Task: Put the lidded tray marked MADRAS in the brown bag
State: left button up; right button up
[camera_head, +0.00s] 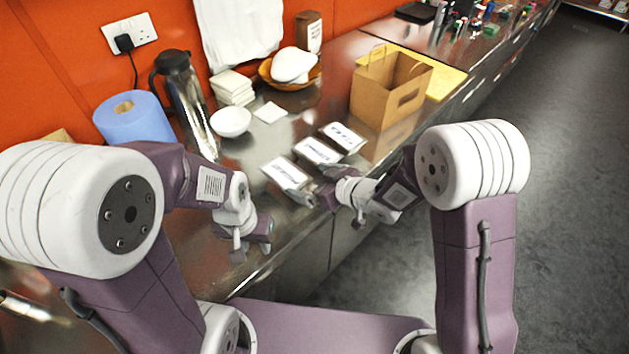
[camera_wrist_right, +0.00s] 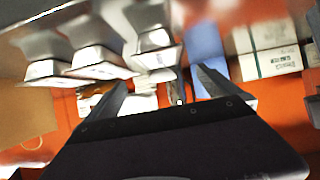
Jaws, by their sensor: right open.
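Three lidded trays with white, marked lids lie in a row on the counter in the head view: a near one (camera_head: 285,173), a middle one (camera_head: 318,151) and a far one (camera_head: 343,137). The lid print is too small to read, so I cannot tell which is MADRAS. The brown bag (camera_head: 385,98) stands open and upright beyond them. My right gripper (camera_head: 316,192) is open, beside the near tray; contact is unclear. In the right wrist view its fingers (camera_wrist_right: 160,92) are spread, with trays (camera_wrist_right: 97,68) above. My left gripper (camera_head: 258,238) hangs over the counter's near part; its fingers are unclear.
A white bowl (camera_head: 231,122), stacked napkins (camera_head: 233,87), a blue paper roll (camera_head: 134,118) and a dark flask (camera_head: 183,90) stand on the left. An orange dish (camera_head: 290,82) is at the back. A yellow board (camera_head: 446,82) lies by the bag. Floor is clear at right.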

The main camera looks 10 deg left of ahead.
jog(key=s+d+f+m+h, duration=0.1)
jog(key=d+m+h, duration=0.15)
jog(key=d, duration=0.35)
jog(key=s+d+f+m+g+h, duration=0.1)
jog(key=d+m+h, duration=0.15)
jog(key=d, duration=0.45)
jog(key=s+d+f+m+h, duration=0.1)
jog(key=s+d+h, duration=0.15)
jog(key=d, duration=0.35)
jog(key=s+d+m+g+h, duration=0.1)
jog(key=s+d+m+g, duration=0.1)
jog(key=s, duration=0.4)
jog(key=s+d+m+g+h, duration=0.1)
jog(key=s+d+m+g, duration=0.1)
jog(key=s, duration=0.5)
jog(key=shift+s+d+f+m+g, duration=0.2)
jog(key=shift+d+m+g, duration=0.2)
jog(key=shift+d+g, duration=0.35)
